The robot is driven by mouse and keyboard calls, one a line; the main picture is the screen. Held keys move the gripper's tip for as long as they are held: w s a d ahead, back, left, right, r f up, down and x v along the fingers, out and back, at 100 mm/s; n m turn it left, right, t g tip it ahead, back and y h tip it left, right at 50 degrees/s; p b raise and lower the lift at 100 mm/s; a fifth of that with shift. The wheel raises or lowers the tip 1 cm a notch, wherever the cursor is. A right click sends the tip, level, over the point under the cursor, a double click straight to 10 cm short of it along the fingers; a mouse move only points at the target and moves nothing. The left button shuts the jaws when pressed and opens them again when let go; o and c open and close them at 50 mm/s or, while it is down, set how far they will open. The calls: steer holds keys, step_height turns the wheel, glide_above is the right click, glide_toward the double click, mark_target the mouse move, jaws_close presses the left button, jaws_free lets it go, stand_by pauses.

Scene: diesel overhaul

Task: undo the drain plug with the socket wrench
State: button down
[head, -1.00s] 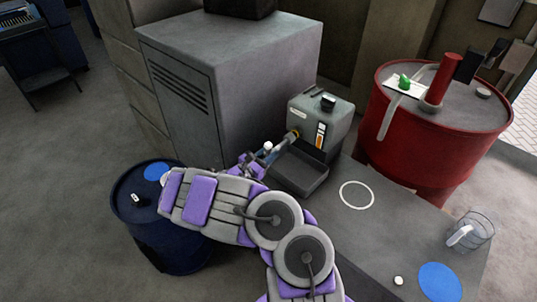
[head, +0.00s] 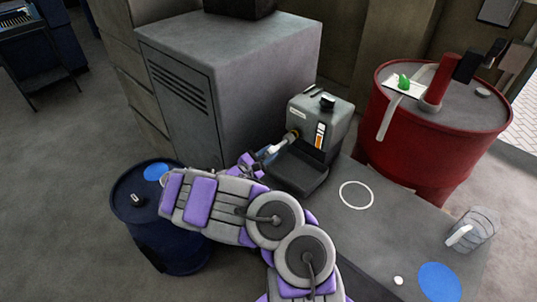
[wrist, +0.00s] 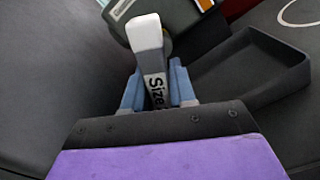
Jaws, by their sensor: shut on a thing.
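My gripper (head: 262,155) is shut on the handle of the socket wrench (wrist: 154,65), a dark bar with a pale end and the word "Size" on it. In the wrist view the wrench stands between the blue fingers (wrist: 158,90). In the head view the wrench reaches to the brass-coloured fitting (head: 291,136) on the left face of the grey machine (head: 322,112), where the drain plug would be. The plug itself is hidden behind the wrench head, and I cannot tell how far the socket covers it.
A dark open tray (head: 300,168) sits in front of the machine. A tall grey cabinet (head: 225,80) stands behind my arm. A blue drum (head: 165,225) is at left, a red drum (head: 435,125) at right.

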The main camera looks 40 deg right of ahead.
steer(key=shift+d, duration=0.15)
steer(key=shift+d, duration=0.6)
steer(key=n+p, duration=0.1)
steer(key=n, duration=0.2)
steer(key=shift+w, duration=0.1)
steer(key=n+p, duration=0.1)
steer(key=n, duration=0.3)
steer(key=shift+a+p, duration=0.1)
steer(key=shift+p, duration=0.2)
steer(key=n+p, duration=0.2)
steer(key=n, duration=0.4)
steer(key=n+p, duration=0.1)
steer(key=n, duration=0.4)
steer(key=shift+n, duration=0.3)
steer(key=shift+f, duration=0.2)
